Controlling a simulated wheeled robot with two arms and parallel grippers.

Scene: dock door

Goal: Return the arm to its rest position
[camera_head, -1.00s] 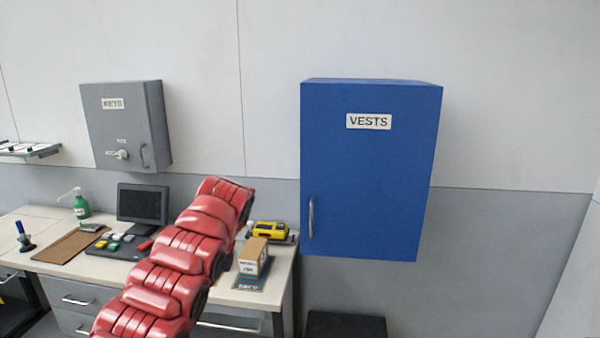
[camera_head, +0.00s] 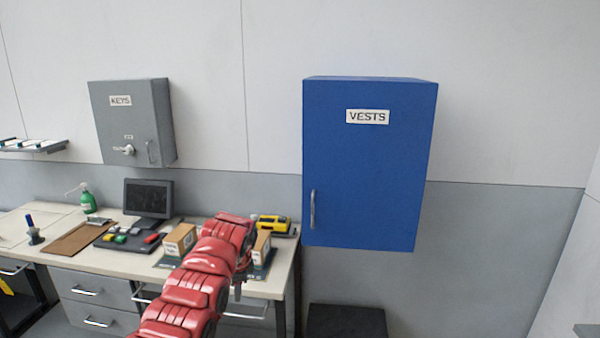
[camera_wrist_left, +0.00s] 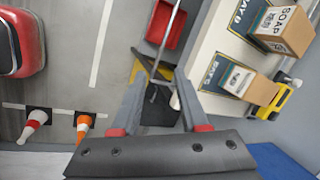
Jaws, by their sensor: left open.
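My left arm (camera_head: 195,285), red and segmented, reaches in from the bottom of the head view and covers part of the desk front. My left gripper (camera_head: 239,288) shows only as a small dark part at the arm's end, by the desk's right front edge. In the left wrist view the left gripper (camera_wrist_left: 158,78) has its two grey fingers spread with nothing held between them. It points down past the desk edge, with floor and a metal handle bar beyond it. My right gripper is not in view.
The desk (camera_head: 120,262) holds two small boxes (camera_head: 181,240), a yellow device (camera_head: 273,224) and a monitor (camera_head: 148,197). A blue VESTS cabinet (camera_head: 365,180) and a grey KEYS cabinet (camera_head: 130,120) hang shut on the wall. Cones (camera_wrist_left: 84,122) stand on the floor.

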